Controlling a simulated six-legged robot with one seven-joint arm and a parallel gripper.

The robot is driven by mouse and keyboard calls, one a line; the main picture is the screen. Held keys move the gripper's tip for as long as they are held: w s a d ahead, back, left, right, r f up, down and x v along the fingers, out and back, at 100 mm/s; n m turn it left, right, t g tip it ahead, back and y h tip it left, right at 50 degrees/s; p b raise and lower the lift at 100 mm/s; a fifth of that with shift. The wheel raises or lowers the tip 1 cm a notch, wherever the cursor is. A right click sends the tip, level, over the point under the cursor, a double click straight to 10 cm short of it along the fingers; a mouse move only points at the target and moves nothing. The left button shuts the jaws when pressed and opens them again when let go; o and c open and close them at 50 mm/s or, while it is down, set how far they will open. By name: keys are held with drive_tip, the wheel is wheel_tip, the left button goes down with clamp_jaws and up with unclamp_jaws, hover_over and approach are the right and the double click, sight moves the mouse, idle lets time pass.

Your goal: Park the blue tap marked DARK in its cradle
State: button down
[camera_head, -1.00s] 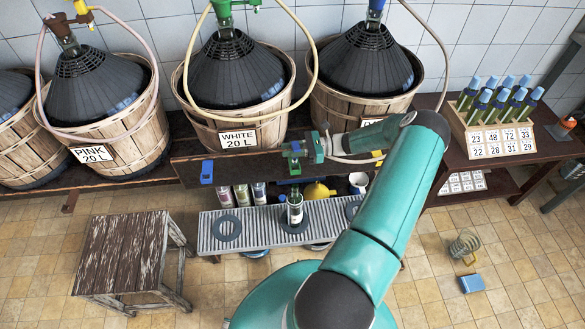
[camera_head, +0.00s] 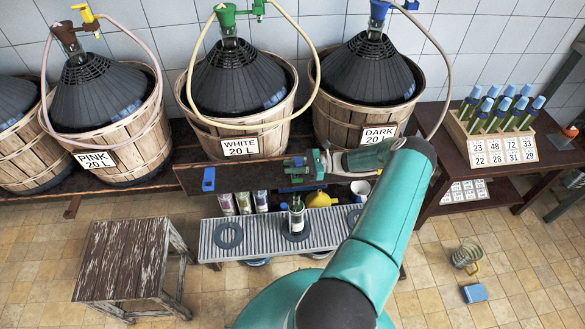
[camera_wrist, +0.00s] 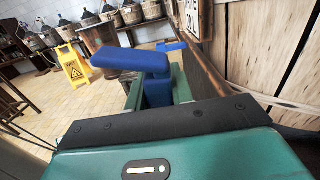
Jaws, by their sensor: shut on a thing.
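My gripper (camera_head: 298,167) is at the front edge of the demijohn shelf, above a green bottle (camera_head: 297,219). It is shut on a blue tap (camera_wrist: 158,90), whose blue lever (camera_wrist: 130,59) sticks out to the left in the wrist view. No marking on the tap can be read. A small blue bracket (camera_head: 209,179), perhaps a cradle, sits on the shelf edge left of my gripper. It seems to show ahead in the wrist view (camera_wrist: 170,46), apart from the tap. The DARK demijohn (camera_head: 367,72) has a blue stopper (camera_head: 378,12) and a hose hanging at its right.
The WHITE demijohn (camera_head: 238,80) and PINK demijohn (camera_head: 105,95) stand left. The bottle stands on a slatted rack (camera_head: 262,234). A wooden stool (camera_head: 130,255) is at front left. A yellow floor sign (camera_wrist: 72,66) stands beyond.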

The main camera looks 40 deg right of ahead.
sight(292, 175)
drive_tip(key=f, duration=0.1)
drive_tip(key=a+f, duration=0.1)
drive_tip(key=shift+s+f, duration=0.35)
drive_tip(key=shift+s, duration=0.05)
drive_tip(key=shift+f, duration=0.15)
drive_tip(key=c, duration=1.5)
unclamp_jaws()
drive_tip(key=shift+w+f, duration=0.2)
drive_tip(key=shift+w, duration=0.05)
drive_tip(key=shift+o, duration=1.2)
drive_tip(key=shift+s+d+r, duration=0.1)
drive_tip(key=shift+r, duration=0.15)
drive_tip(key=shift+d+r, duration=0.1)
drive_tip(key=shift+r, duration=0.15)
